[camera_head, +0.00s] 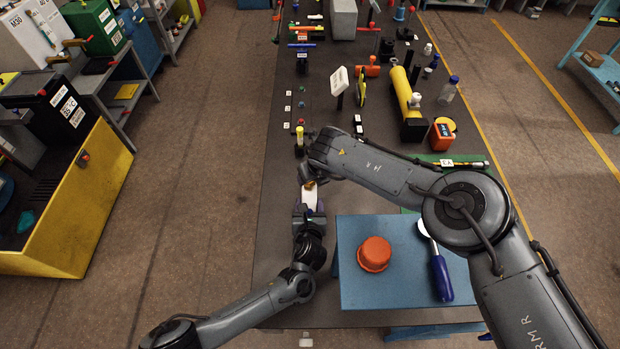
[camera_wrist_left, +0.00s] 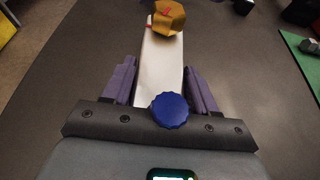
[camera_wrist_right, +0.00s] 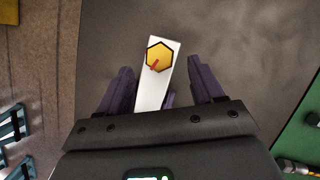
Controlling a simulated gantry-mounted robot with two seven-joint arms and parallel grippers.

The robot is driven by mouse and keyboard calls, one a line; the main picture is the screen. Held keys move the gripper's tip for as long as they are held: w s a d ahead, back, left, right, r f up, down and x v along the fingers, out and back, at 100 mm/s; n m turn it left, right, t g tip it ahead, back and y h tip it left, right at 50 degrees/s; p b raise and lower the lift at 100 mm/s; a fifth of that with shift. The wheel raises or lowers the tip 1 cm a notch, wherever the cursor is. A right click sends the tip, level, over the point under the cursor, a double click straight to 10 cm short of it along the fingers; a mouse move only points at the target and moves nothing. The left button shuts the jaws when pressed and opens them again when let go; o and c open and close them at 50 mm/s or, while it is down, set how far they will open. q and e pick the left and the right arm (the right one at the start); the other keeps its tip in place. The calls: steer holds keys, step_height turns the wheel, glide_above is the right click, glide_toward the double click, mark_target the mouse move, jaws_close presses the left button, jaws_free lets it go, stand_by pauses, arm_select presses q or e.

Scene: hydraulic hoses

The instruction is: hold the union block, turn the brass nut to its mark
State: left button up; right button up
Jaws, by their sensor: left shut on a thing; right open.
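The union block, a long white bar (camera_wrist_left: 160,70), has a gold hexagonal brass nut (camera_wrist_left: 168,17) at its far end and a blue round knob (camera_wrist_left: 170,110) near my left gripper. My left gripper (camera_wrist_left: 160,88) is shut on the block, one purple finger along each side. In the right wrist view the nut (camera_wrist_right: 159,57) shows face-on with a red mark pointing down-left. My right gripper (camera_wrist_right: 162,82) is open, its fingers on either side of the block (camera_wrist_right: 152,95) and apart from the nut. In the head view the block (camera_head: 310,196) is partly hidden by both grippers.
A blue stand (camera_head: 390,290) with an orange cap (camera_head: 374,254) and a blue-handled tool (camera_head: 440,275) stands close right of my left gripper. A yellow-topped post (camera_head: 299,136) is just beyond my right gripper. Several tools and bottles fill the far table.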

steer(key=shift+x, duration=2.1)
steer(key=shift+a, duration=0.1)
steer(key=c, duration=1.1)
steer(key=shift+m, duration=0.8)
steer(key=o, duration=1.1)
steer(key=shift+r+h, duration=0.1)
steer(key=shift+h, duration=0.2)
steer(key=shift+s+d+r, duration=0.2)
steer(key=shift+r, duration=0.15)
steer(key=a+v, duration=0.1)
steer(key=v, duration=1)
steer(key=shift+d, duration=0.4)
